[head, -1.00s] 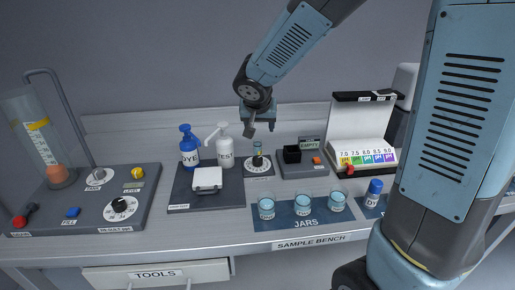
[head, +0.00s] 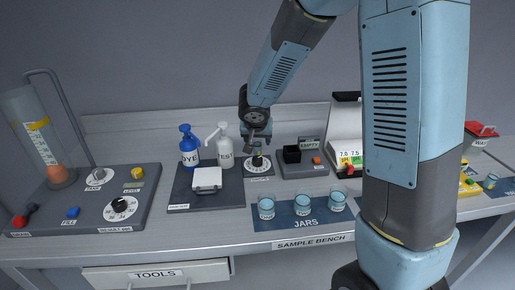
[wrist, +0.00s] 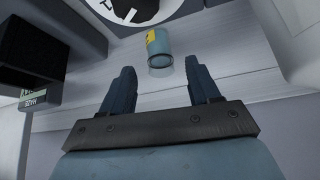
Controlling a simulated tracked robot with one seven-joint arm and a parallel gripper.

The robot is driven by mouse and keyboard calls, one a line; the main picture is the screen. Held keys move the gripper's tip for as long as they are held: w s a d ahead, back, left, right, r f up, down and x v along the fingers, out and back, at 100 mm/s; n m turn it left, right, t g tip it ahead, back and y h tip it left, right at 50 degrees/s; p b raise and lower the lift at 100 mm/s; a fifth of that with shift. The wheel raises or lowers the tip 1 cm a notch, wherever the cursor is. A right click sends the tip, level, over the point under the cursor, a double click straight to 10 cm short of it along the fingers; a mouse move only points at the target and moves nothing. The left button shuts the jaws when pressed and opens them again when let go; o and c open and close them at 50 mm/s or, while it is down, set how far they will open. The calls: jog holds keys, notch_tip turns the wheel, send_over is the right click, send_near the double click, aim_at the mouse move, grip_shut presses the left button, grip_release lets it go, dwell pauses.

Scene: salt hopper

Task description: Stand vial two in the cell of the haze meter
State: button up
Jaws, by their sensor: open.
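A small clear vial (wrist: 159,52) with bluish contents and a yellow label shows in the wrist view, just beyond the fingertips and roughly centred between them. Its number is not readable. In the head view the vial is mostly hidden by my gripper (head: 258,142). My gripper also shows in the wrist view (wrist: 160,74), with its two fingers spread apart and nothing between them. The haze meter (head: 298,168) stands just to the right of the vial in the head view. Its black square cell (head: 292,154) is beside a display reading EMPTY.
A dial (head: 258,165) sits close in front of the vial. The TEST bottle (head: 224,152), DYE bottle (head: 189,150) and a white-lidded box (head: 207,180) stand to the left. Several jars (head: 303,204) stand on the JARS mat at the front. A pH case (head: 348,135) is to the right.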

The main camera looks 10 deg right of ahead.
aim_at(257, 141)
jog(key=shift+x, duration=2.5)
jog(key=shift+a, duration=0.1)
grip_shut()
